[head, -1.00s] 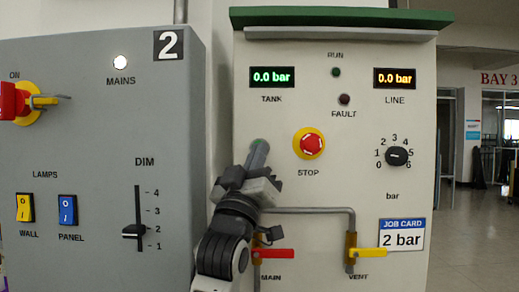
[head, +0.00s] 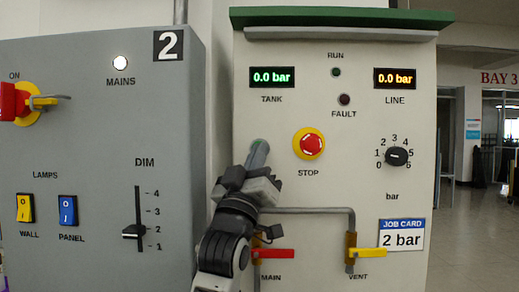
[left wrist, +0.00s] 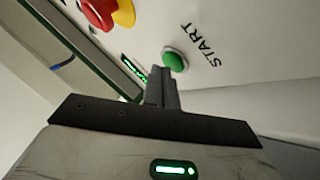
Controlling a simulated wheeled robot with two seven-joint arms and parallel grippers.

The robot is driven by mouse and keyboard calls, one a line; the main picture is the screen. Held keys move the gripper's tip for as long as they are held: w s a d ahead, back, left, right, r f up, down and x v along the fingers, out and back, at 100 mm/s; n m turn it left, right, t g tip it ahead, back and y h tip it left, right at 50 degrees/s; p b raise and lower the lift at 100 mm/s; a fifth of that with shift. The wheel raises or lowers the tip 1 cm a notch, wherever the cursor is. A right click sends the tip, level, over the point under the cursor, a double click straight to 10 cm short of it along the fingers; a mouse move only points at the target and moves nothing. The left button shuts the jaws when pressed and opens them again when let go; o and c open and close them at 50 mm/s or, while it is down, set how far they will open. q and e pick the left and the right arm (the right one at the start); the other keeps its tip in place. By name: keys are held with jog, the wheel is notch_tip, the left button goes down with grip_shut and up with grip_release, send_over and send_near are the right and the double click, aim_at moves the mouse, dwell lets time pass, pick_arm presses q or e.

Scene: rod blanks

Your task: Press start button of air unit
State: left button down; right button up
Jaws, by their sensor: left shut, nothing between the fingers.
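The air unit (head: 370,120) is a cream panel with a green top. Its green round start button (left wrist: 174,60) shows in the left wrist view beside the START lettering (left wrist: 202,45). In the head view my gripper mostly hides the button and its label. My left gripper (head: 258,155) is shut and empty, its fingertips up at the panel left of the STOP button. In the left wrist view the fingertips (left wrist: 162,82) are just below the button; I cannot tell whether they touch it. The RUN lamp (head: 336,72) looks dark. My right gripper is out of view.
The red STOP button (head: 312,144) on its yellow collar is close to the right of my gripper. Below are a pipe and the red MAIN (head: 272,254) and yellow VENT (head: 368,253) handles. A grey switch cabinet (head: 95,110) stands at the left. Both displays read 0.0 bar.

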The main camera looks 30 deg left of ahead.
pick_arm(q)
jog(key=shift+w+a, duration=0.2)
jog(key=shift+w, duration=0.1)
dwell(0.4)
jog(key=shift+d, duration=0.1)
jog(key=shift+s+d, duration=0.35)
jog(key=shift+s, duration=0.3)
jog(key=shift+s+d+p, duration=0.15)
jog(key=shift+s+d, duration=0.3)
jog(key=shift+s, duration=0.25)
jog(key=shift+s+d+p, duration=0.15)
jog(key=shift+s+d, duration=0.25)
jog(key=shift+s, duration=0.35)
jog(key=shift+s+d+p, duration=0.15)
jog(key=shift+s+d, duration=0.3)
jog(key=shift+s, duration=0.25)
